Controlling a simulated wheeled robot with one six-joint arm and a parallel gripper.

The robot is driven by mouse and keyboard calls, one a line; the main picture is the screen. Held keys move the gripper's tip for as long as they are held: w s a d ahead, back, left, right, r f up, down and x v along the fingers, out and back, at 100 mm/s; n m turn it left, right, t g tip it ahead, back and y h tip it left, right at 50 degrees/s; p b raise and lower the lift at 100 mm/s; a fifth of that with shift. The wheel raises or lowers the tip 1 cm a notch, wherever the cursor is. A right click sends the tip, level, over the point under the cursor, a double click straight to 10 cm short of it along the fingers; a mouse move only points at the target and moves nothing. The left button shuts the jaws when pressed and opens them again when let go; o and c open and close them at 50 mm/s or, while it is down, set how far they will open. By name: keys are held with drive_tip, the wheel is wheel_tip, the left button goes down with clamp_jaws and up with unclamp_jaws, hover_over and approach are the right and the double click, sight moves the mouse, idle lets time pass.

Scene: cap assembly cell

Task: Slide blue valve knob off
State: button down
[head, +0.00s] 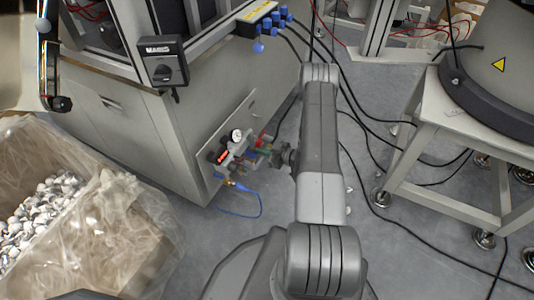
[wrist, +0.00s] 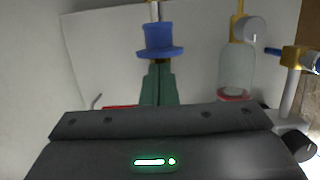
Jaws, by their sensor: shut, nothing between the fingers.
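The blue valve knob (wrist: 162,42) shows in the wrist view near the top centre, a flanged blue piece on a pale metal stem. My gripper (wrist: 158,70) has its green fingers together, with nothing between them. The fingertips lie just below the knob in the picture, overlapping or very near its lower rim; I cannot tell whether they touch. In the head view my gripper is small beside the pneumatic unit on the cabinet's lower panel, and I cannot make out the knob clearly there.
A pressure gauge (head: 236,135) and a blue hose (head: 240,212) are on the cabinet side. In the wrist view a clear bowl (wrist: 237,70) and a brass fitting with a blue tube (wrist: 295,56) stand right of the knob. A lined box of caps (head: 42,213) is at left.

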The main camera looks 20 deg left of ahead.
drive_tip(key=shift+f, duration=0.1)
wheel_tip(320, 180, down, 2)
drive_tip(key=shift+f+b, duration=0.2)
drive_tip(key=shift+b, duration=0.95)
drive_tip(key=shift+d, duration=0.1)
drive_tip(key=p+v, duration=0.3)
drive_tip(key=v, duration=1)
drive_tip(key=shift+d+p, duration=0.3)
drive_tip(key=shift+p, duration=0.05)
drive_tip(key=shift+s+r, duration=0.1)
drive_tip(key=shift+r, duration=0.05)
drive_tip(key=shift+a, duration=0.1)
